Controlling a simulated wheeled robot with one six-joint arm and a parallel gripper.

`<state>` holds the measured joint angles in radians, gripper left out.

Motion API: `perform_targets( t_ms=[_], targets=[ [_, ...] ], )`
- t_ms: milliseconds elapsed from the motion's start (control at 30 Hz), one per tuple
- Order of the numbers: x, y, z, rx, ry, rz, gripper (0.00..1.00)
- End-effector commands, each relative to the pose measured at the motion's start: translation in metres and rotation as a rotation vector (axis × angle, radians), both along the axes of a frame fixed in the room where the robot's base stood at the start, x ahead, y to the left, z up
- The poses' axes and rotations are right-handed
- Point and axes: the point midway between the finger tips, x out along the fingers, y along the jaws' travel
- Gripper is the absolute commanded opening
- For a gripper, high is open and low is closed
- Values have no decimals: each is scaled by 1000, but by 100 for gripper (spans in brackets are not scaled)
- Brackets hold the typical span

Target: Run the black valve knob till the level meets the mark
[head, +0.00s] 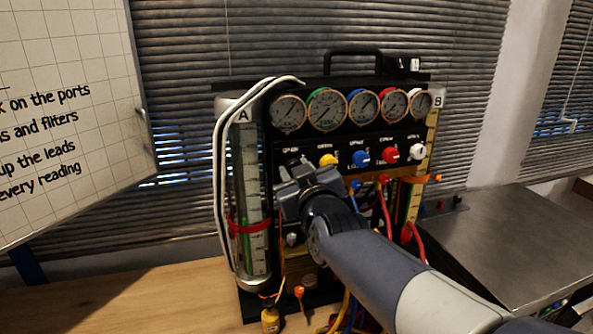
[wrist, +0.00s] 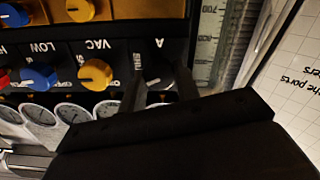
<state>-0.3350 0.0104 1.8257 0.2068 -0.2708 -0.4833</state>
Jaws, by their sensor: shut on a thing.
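The black valve knob (wrist: 160,73) sits below the letter A on the panel, between the two fingers of my gripper (wrist: 160,84) in the wrist view. My gripper is shut on it. In the head view my gripper (head: 296,180) is against the panel's left side and mostly covers the knob. Left of it stands the clear tube A (head: 247,165) with a scale and a red band (head: 249,227) around it. Greenish liquid (head: 256,255) shows low in the tube; I cannot tell exactly where its top lies against the band. Tube B (head: 433,130) at the right has an orange marker (head: 428,178).
Yellow (head: 327,159), blue (head: 361,158), red (head: 390,154) and white (head: 417,152) knobs run right of my gripper, beneath several gauges (head: 327,109). Red hoses hang at right. A whiteboard (head: 60,110) is at left.

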Motion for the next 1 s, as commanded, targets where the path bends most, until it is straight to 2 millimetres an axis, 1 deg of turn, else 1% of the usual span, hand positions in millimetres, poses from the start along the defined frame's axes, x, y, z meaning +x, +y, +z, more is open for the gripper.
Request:
perform_targets(
  t_ms=[333, 367, 600, 867, 1000],
  targets=[
    [0, 0, 0, -14, -4, 0, 8],
    [0, 0, 0, -13, -4, 0, 32],
    [0, 0, 0, -13, -4, 0, 52],
    [-1, 0, 0, -12, -4, 0, 52],
    [-8, -2, 0, -13, -5, 0, 52]
  ],
)
